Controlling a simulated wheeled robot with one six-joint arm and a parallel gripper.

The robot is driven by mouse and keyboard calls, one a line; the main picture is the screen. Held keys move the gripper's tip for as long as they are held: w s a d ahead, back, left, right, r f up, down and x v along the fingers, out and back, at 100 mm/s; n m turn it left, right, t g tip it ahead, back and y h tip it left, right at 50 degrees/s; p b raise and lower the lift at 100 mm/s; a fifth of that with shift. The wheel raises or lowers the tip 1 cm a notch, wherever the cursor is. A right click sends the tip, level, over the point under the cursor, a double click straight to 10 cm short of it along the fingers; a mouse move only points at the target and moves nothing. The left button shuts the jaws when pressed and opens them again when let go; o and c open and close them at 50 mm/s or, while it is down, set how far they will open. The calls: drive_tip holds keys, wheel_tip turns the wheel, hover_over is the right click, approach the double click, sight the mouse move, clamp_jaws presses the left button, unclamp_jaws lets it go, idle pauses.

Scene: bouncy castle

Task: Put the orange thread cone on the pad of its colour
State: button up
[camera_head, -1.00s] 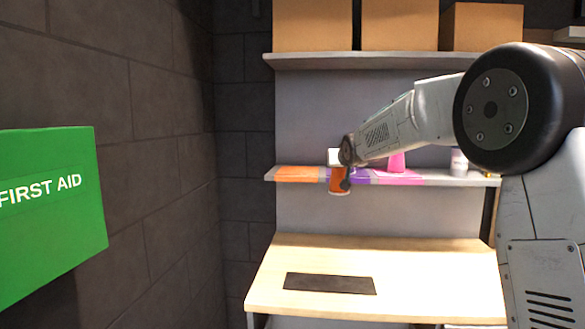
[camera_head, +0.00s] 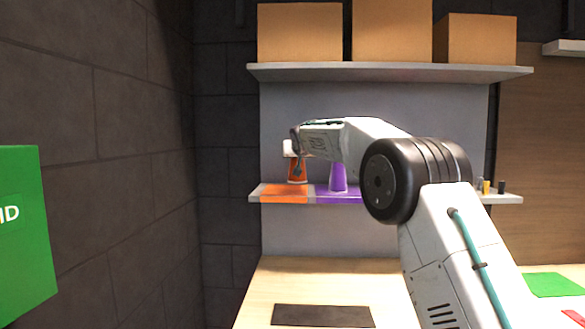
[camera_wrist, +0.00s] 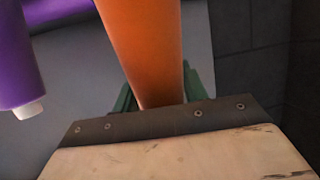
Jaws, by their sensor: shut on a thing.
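The orange thread cone (camera_head: 297,173) is upright in my gripper (camera_head: 297,155), which is shut on it near its top. The cone appears at the rear part of the orange pad (camera_head: 283,194), at the left end of the shelf. I cannot tell whether its base touches the pad. In the wrist view the orange cone (camera_wrist: 145,45) fills the upper middle, between the green fingers of my gripper (camera_wrist: 160,95). My forearm hides part of the shelf to the right.
A purple cone (camera_head: 338,178) stands close to the right, on a purple pad (camera_head: 336,195); it also shows in the wrist view (camera_wrist: 14,60). An upper shelf (camera_head: 390,71) with cardboard boxes is above. The worktop (camera_head: 300,283) below holds a dark mat (camera_head: 322,316).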

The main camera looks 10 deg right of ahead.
sight(293, 165)
drive_tip(key=shift+w+a, duration=0.2)
drive_tip(key=shift+w, duration=0.25)
drive_tip(key=shift+w+a, duration=0.2)
drive_tip(key=shift+w, duration=0.25)
drive_tip(key=shift+f, duration=1.8)
drive_tip(key=o, duration=1.2)
drive_tip(key=shift+f, duration=0.15)
drive_tip(key=v, duration=1.2)
